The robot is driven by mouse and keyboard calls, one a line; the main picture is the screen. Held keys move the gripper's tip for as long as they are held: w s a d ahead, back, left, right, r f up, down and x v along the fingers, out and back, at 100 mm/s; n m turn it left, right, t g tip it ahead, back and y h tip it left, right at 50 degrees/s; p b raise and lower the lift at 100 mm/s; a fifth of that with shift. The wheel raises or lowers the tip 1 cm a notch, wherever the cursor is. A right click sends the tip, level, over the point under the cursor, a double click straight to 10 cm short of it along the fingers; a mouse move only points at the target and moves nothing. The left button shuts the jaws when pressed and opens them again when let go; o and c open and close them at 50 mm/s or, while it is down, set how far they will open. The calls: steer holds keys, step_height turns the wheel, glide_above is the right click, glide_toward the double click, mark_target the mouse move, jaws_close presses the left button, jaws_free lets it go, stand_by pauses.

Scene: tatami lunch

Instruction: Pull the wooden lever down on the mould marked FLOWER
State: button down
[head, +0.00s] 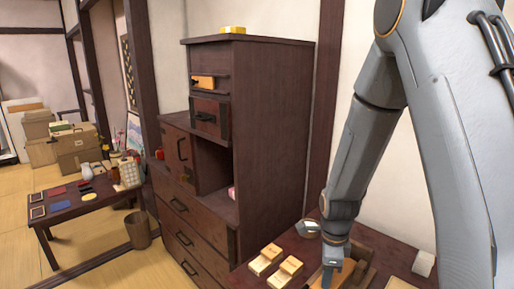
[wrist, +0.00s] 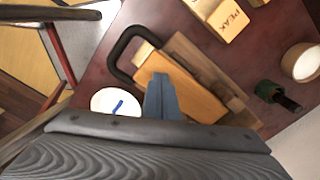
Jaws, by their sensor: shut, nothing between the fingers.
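My gripper (wrist: 160,85) is shut and empty, its blue fingers pointing down over an orange-brown wooden block (wrist: 192,96) in the wrist view. I cannot tell whether the fingertips touch it. A dark loop handle (wrist: 121,48) stands at the block's left end, and a brown board (wrist: 210,66) lies beside it. In the head view my gripper (head: 331,268) is low over the same wooden piece at the bottom edge. A pale wooden mould (wrist: 229,22) marked PEAK is at the top of the wrist view. No FLOWER mark is readable, and I cannot tell which part is its lever.
Two pale wooden blocks (head: 266,260) (head: 286,272) sit left of my gripper on the dark red table. A white bowl (wrist: 104,99) with something blue, a dark green bottle (wrist: 268,90) and a round wooden cup (wrist: 302,63) stand around. A tall dark cabinet (head: 272,120) rises behind.

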steer(key=shift+s+f, duration=0.1)
steer(key=shift+f, duration=0.5)
stand_by(1.3)
steer(key=shift+r, duration=0.1)
step_height(320, 180, up, 7)
steer(key=p, duration=0.6)
steer(key=s+r+n+t+b, duration=0.1)
steer(key=s+r+n+b, duration=0.4)
steer(key=n, duration=1.6)
steer(key=s+r, duration=0.3)
steer(key=s, duration=0.3)
steer(key=shift+a, duration=0.1)
